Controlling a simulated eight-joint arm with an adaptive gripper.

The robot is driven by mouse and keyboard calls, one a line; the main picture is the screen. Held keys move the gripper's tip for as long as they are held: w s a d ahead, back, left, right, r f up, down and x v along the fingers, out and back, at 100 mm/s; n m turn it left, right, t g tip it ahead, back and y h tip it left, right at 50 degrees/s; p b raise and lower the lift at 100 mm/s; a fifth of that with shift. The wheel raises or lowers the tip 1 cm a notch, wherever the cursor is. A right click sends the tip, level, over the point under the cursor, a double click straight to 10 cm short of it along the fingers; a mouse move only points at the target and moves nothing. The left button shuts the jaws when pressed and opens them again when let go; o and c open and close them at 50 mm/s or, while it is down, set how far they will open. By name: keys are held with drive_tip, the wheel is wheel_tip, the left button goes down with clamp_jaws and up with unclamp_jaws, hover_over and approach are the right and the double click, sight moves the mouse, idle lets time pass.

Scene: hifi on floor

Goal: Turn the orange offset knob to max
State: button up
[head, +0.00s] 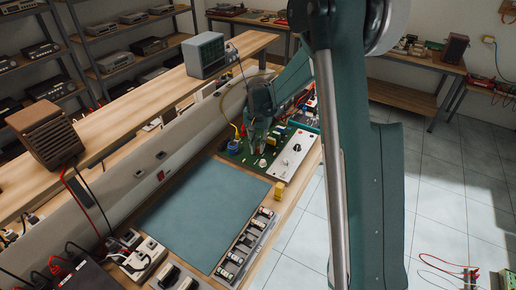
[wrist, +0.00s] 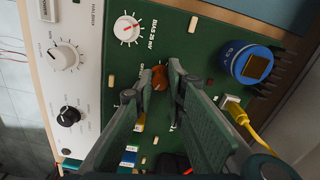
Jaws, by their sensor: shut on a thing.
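The orange offset knob (wrist: 159,77) shows between my fingertips in the wrist view, on the green circuit board (wrist: 195,45). My gripper (wrist: 158,70) is shut on it, one dark green finger on each side. The knob is partly covered by the fingers, and I cannot make out its pointer or its scale. In the head view my gripper (head: 260,138) reaches down onto the board (head: 232,152) at the bench's far end; the orange knob cannot be made out there.
The wrist view shows a white knob with a red pointer (wrist: 127,28), a white panel (wrist: 88,85) with a white knob (wrist: 65,55) and a black knob (wrist: 68,116), a blue cylindrical part (wrist: 248,62) and a yellow cable (wrist: 240,112). The blue mat (head: 205,210) is clear.

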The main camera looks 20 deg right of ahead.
sight(258, 148)
drive_tip(key=shift+m, duration=1.9)
drive_tip(key=o, duration=0.9)
drive_tip(key=shift+r, duration=0.1)
wheel_tip(258, 148, up, 12)
drive_tip(key=shift+s, duration=0.1)
